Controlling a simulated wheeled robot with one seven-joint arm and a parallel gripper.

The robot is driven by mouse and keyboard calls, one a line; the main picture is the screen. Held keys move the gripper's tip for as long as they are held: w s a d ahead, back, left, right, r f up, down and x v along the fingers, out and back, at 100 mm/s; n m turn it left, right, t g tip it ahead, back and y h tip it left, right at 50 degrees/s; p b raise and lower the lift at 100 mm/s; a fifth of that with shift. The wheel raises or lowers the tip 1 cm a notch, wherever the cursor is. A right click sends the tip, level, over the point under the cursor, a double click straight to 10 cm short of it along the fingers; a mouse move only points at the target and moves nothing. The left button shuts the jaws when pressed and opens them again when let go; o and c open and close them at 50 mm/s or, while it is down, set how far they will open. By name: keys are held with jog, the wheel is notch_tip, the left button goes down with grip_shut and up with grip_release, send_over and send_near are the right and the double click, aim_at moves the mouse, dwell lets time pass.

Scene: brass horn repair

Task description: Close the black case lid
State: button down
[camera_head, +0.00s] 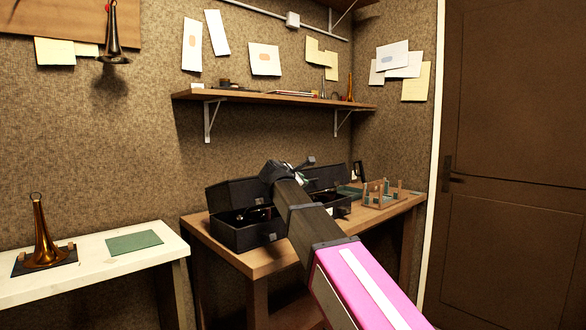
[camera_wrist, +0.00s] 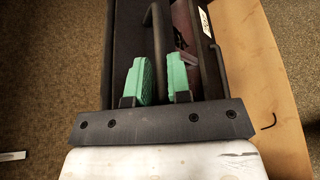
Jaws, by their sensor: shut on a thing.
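The black case (camera_head: 243,234) sits open on the wooden bench, its lid (camera_head: 236,192) raised toward the wall. Black case parts also show right of my arm (camera_head: 325,178); my arm hides the middle, so I cannot tell if they are one case. In the wrist view, my gripper (camera_wrist: 163,76) has green fingertips closed around a dark handle-like bar (camera_wrist: 154,22) of the black case. A dark case edge with a white label (camera_wrist: 206,18) runs to the right of the fingers. In the head view, my fingertips are hidden.
A wooden rack (camera_head: 384,196) stands at the bench's right end. A hex key (camera_wrist: 269,122) lies on the bench beside the case. A shelf (camera_head: 280,98) hangs above. A white table (camera_head: 90,272) with a brass horn (camera_head: 43,235) stands at left.

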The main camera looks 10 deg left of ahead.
notch_tip(320, 180, down, 8)
jog(key=s+d+m+t, duration=0.1)
jog(key=s+d+m, duration=0.1)
jog(key=shift+m+t+y, duration=0.3)
jog(key=shift+m+y, duration=0.1)
jog(key=c, duration=1.1)
grip_release()
jog(key=shift+f, duration=0.1)
jog(key=shift+c, duration=0.2)
jog(key=shift+w, duration=0.1)
jog(key=shift+r, duration=0.2)
jog(key=v, duration=1)
jog(key=shift+s, duration=0.4)
jog(key=shift+a+r, duration=0.1)
jog(key=shift+a, duration=0.05)
